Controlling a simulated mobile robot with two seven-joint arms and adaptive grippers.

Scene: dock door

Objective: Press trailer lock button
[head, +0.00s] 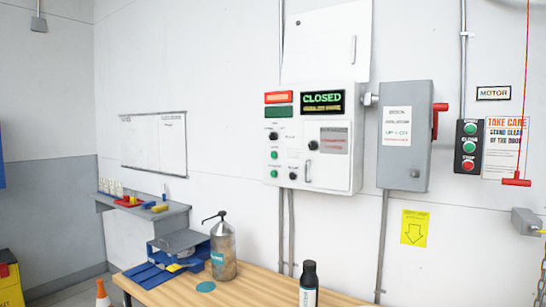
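A white control box (342,178) hangs on the wall at the centre, with a "CLOSED" display (322,102). A red indicator (278,97) sits above a dark green one (278,112) at its upper left. Below them are a black knob (273,136), an upper green button (274,155), a lower green button (274,174) and other small controls. Their labels are too small to read, so I cannot tell which is the trailer lock button. Neither of my grippers is in view.
A wooden table (180,290) below holds a pump bottle (223,255), a dark bottle (309,285) and a blue tray (150,275). A grey switch box (405,165) with a red lever and a three-button station (468,147) are to the right. The wall before the control box looks clear.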

